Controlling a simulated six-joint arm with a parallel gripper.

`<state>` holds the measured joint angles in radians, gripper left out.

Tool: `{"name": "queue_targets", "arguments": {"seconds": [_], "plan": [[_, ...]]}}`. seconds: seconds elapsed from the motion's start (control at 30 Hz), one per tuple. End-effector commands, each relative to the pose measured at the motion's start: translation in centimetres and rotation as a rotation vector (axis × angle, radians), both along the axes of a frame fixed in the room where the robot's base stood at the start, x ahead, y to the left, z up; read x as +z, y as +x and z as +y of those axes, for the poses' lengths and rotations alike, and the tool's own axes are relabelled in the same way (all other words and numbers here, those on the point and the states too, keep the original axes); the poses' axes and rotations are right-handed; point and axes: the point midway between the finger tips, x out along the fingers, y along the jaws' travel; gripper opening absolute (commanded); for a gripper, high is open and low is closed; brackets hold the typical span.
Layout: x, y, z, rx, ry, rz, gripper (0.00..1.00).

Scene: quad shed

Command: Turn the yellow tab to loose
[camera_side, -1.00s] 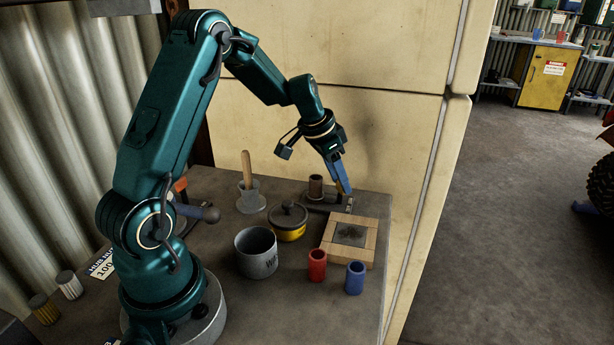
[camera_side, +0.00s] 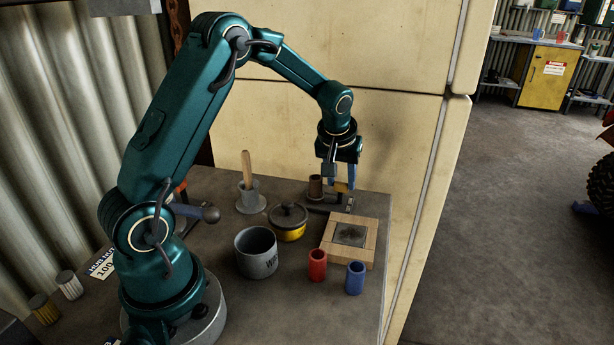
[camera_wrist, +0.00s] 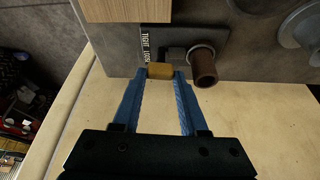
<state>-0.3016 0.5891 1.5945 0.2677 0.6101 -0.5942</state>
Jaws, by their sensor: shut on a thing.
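My gripper (camera_side: 342,186) is at the far right of the bench, above a dark base plate (camera_wrist: 215,40). Its blue fingers are shut on the yellow tab (camera_wrist: 160,71), which sits between the fingertips in the wrist view. The tab (camera_side: 341,187) also shows in the side view, partly covered by the fingers. A brown cylinder (camera_wrist: 203,66) stands on the plate beside the tab. White lettering (camera_wrist: 145,45), reading something like "TIGHT" and "LOOSE", runs along one end of the plate.
A wooden block frame (camera_side: 334,246) is close in front of the plate. A cream cabinet wall (camera_side: 395,145) rises just behind.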

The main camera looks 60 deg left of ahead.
Motion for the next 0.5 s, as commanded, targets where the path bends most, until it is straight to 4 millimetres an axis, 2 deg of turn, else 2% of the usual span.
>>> {"name": "queue_targets", "arguments": {"seconds": [0.5], "plan": [[0.04,0.05,-0.05,0.100,-0.002,-0.001,0.00]]}}
